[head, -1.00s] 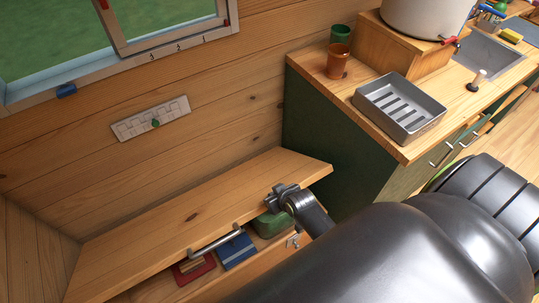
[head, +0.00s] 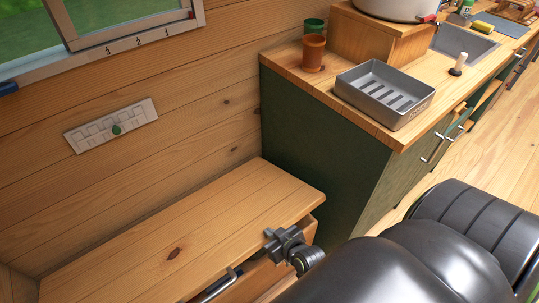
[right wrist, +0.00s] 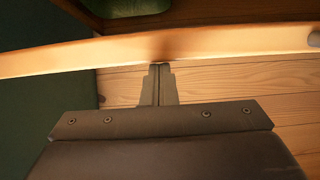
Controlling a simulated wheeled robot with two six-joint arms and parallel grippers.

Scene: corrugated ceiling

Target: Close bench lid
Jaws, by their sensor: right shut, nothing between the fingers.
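The bench lid (head: 190,225) is a wooden board along the wall in the head view, still raised a little above the wooden bench box (head: 262,280), with a gap at its right end. A grey bar handle (head: 217,286) shows at its front edge, partly cut off by the picture's lower edge. My right gripper (head: 272,243) is shut and empty at the lid's front edge, near its right end. In the right wrist view the shut fingertips (right wrist: 160,68) meet or nearly meet the lid's pale edge (right wrist: 220,42); contact is unclear. My left gripper is out of view.
A green counter (head: 325,150) stands right of the bench, with a grey tray (head: 385,95) and an orange cup (head: 313,53) on top. A hook rail (head: 110,125) is on the wall. Open floor (head: 490,160) lies at the right.

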